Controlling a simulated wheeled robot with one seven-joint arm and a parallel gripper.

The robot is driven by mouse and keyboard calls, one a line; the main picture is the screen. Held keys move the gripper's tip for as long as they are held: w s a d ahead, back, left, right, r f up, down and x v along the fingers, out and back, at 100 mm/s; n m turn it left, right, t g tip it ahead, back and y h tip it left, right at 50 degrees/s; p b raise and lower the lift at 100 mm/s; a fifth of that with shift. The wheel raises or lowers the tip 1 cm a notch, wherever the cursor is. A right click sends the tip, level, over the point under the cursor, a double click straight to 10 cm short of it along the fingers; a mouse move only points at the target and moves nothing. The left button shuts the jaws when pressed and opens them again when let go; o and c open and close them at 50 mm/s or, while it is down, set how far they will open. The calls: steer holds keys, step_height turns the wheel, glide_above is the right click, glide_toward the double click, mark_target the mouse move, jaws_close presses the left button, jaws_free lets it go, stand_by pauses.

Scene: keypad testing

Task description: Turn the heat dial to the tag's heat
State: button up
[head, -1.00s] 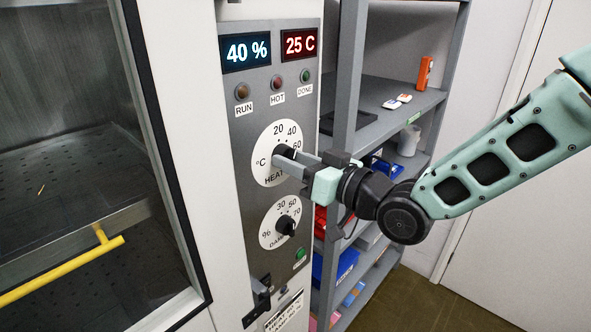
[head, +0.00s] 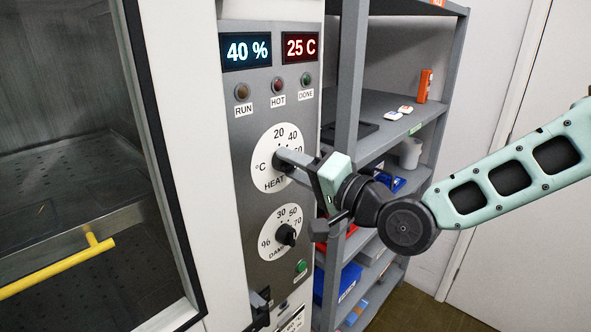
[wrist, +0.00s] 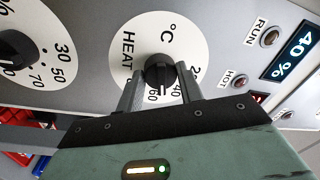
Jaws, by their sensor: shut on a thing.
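The heat dial (head: 258,176) is a white disc with a black knob on the grey control panel, marked °C, 20, 40, 60 and HEAT. My gripper (head: 281,159) is shut on its knob from the right, and the fingers hide part of the knob and scale. In the wrist view my gripper's two fingers (wrist: 160,88) stand on either side of the black knob (wrist: 160,70). The knob's exact setting is hard to read. A white label (head: 291,320) with dark print, perhaps the tag, is cut off at the bottom edge; its text is unreadable.
The damp dial (head: 287,234) sits just below. Displays above read 40 % (head: 247,51) and 25 C (head: 300,46). RUN, HOT and DONE lamps look unlit. A yellow door handle (head: 60,267) is at left. A grey shelf rack (head: 347,110) stands close behind my gripper.

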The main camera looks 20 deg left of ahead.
steer(key=shift+m, duration=1.6)
steer(key=o, duration=1)
steer(key=b+v, duration=0.3)
steer(key=v, duration=1.4)
steer(key=shift+s+d+b, duration=0.2)
steer(key=shift+b, duration=0.1)
